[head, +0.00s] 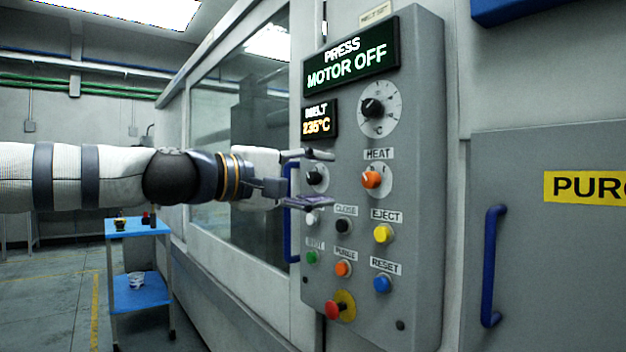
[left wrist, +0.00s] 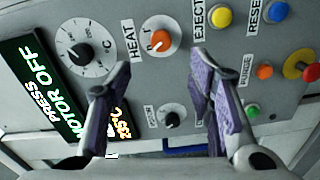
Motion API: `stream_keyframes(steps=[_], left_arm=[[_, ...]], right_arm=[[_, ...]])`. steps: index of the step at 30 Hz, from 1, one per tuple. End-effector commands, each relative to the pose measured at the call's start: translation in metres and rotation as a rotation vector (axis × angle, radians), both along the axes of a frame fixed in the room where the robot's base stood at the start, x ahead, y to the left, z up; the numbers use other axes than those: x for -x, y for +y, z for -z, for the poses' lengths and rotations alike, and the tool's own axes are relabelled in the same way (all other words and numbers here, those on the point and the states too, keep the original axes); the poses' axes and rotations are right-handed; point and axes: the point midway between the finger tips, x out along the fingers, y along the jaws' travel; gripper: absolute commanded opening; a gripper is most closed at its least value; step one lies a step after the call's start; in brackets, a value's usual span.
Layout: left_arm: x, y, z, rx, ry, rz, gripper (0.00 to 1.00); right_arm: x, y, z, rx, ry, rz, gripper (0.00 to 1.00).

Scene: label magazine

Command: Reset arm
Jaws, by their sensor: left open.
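The grey control panel (head: 427,200) of a press fills the middle of the head view. Its display (head: 350,58) reads "PRESS MOTOR OFF", and a smaller display (head: 320,119) reads "MELT 235°C". My left gripper (head: 322,180) is open and empty in front of the panel, over its left part near the small black knob (head: 317,176). The blue RESET button (head: 382,284) is low on the panel, below and right of the gripper. It also shows at the top right of the left wrist view (left wrist: 277,12). My right gripper is not in view.
Near the gripper are the orange HEAT knob (head: 371,180) and yellow EJECT button (head: 382,233). A red emergency-type button (head: 334,309) sits below. A blue door handle (head: 494,265) stands right. A blue cart (head: 140,297) stands left on open floor.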

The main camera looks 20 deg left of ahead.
Motion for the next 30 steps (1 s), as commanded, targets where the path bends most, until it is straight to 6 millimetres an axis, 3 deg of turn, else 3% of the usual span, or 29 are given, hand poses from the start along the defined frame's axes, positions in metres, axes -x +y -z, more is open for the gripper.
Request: stream_keyframes(steps=[5,16,19,20,22,25,28,30], left_arm=[[0.012,0.007,0.001,0.002,0.001,0.002,0.48],[0.012,0.007,0.001,0.001,0.003,0.001,0.48],[0.006,0.002,0.024,-0.03,0.035,-0.001,0.48],[0.003,-0.002,0.04,-0.053,0.059,-0.004,0.48],[-0.004,-0.012,0.094,-0.128,0.135,-0.007,0.48],[-0.004,-0.026,0.193,-0.267,0.264,-0.004,0.48],[0.015,-0.034,0.289,-0.411,0.389,0.018,0.48],[0.04,-0.036,0.353,-0.515,0.473,0.047,0.48]], right_arm=[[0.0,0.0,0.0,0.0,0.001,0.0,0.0],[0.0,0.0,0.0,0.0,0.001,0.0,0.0],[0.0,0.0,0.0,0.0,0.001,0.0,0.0],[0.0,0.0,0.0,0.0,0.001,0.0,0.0],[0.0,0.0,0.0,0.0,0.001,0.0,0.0],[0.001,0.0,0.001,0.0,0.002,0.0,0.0],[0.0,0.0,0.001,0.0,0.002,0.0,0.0],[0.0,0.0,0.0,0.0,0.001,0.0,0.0]])
